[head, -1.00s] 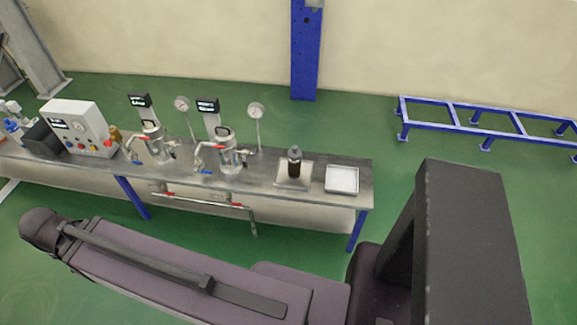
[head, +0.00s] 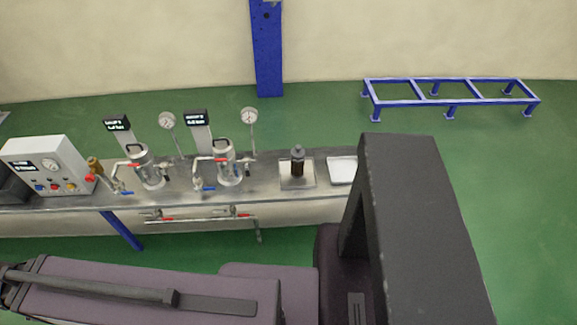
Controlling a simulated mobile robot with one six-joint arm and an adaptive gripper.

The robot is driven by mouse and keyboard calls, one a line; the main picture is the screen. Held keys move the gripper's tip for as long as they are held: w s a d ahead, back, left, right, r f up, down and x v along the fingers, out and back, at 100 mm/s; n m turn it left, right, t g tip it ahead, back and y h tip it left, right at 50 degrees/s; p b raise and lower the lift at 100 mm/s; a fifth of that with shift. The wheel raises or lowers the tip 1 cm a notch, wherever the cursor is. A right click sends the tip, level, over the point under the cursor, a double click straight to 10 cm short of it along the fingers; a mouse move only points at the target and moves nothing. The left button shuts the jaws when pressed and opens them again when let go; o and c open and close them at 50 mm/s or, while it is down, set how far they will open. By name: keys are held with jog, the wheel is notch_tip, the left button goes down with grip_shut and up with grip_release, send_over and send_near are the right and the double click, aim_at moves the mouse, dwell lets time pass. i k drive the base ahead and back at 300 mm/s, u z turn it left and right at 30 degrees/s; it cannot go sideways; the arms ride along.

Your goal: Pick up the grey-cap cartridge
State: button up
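A dark bottle-like cartridge with a grey cap (head: 297,161) stands upright on a square metal plate (head: 298,183) near the right part of the steel workbench (head: 265,199). My arm lies across the front of the head view, between the camera and the bench. My gripper is not in view, so nothing shows of what it holds.
A white tray (head: 342,172) lies right of the plate, partly hidden by my body. Two metal vessels with lids (head: 150,171) (head: 229,169) stand left of the cartridge with gauges and small displays. A control box (head: 48,166) stands further left. A blue frame (head: 450,101) is on the floor behind.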

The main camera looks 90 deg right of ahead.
aim_at(298, 153)
jog(key=i, duration=1.2)
jog(key=z, duration=4.1)
jog(key=i, duration=0.2)
jog(key=u, duration=1.25)
